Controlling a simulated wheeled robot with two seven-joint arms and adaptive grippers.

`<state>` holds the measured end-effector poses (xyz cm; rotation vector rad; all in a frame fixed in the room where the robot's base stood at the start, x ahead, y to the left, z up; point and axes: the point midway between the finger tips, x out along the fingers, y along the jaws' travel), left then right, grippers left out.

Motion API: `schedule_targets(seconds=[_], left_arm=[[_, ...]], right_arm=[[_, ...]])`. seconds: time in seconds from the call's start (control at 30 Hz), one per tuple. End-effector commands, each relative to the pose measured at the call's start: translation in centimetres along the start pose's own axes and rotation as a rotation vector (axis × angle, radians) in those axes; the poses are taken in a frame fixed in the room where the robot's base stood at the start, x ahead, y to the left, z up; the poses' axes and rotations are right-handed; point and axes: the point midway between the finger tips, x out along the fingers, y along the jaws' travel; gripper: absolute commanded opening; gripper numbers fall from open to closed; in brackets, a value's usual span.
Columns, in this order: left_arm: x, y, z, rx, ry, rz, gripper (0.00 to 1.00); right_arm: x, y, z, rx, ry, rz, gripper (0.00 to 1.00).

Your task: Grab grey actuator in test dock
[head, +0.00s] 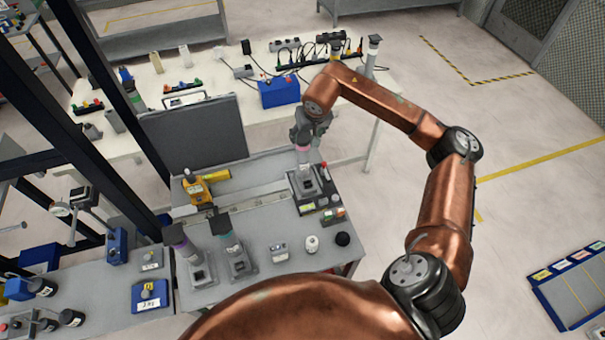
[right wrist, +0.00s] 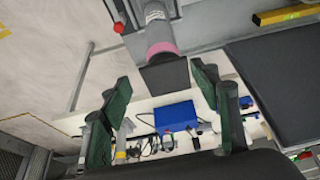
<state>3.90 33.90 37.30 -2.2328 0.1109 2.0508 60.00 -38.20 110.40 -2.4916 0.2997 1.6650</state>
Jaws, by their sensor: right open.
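The grey actuator (head: 304,158) stands upright in the test dock (head: 309,187) at the right end of the bench. It has a pink band below a dark top. In the right wrist view the grey actuator (right wrist: 157,38) shows its pink band and dark grey cap. My right gripper (head: 303,136) is over the actuator's top, and its fingers hide part of it. In the right wrist view my right gripper (right wrist: 162,88) is open, its green fingers on either side of the cap. I cannot tell whether they touch it. My left gripper is not in view.
A dark monitor (head: 195,135) and a yellow tool (head: 198,190) are left of the dock. A blue box (head: 279,92) sits on the table behind.

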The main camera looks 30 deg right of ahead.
Motion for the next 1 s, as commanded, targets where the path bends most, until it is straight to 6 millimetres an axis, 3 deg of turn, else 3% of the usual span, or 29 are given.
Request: schedule_targets(seconds=[0.13,0.57,0.83,1.0], left_arm=[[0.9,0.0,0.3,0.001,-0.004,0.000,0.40],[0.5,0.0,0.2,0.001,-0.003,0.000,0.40],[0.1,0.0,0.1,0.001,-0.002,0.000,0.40],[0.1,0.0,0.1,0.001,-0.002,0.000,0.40]], right_arm=[[1.0,-0.5,0.2,-0.005,-0.001,-0.004,0.56],[4.5,-0.4,0.3,-0.001,-0.003,-0.005,0.56],[8.2,-0.4,0.3,0.001,-0.004,-0.005,0.56],[8.7,-0.3,0.3,-0.001,0.000,-0.004,0.56]])
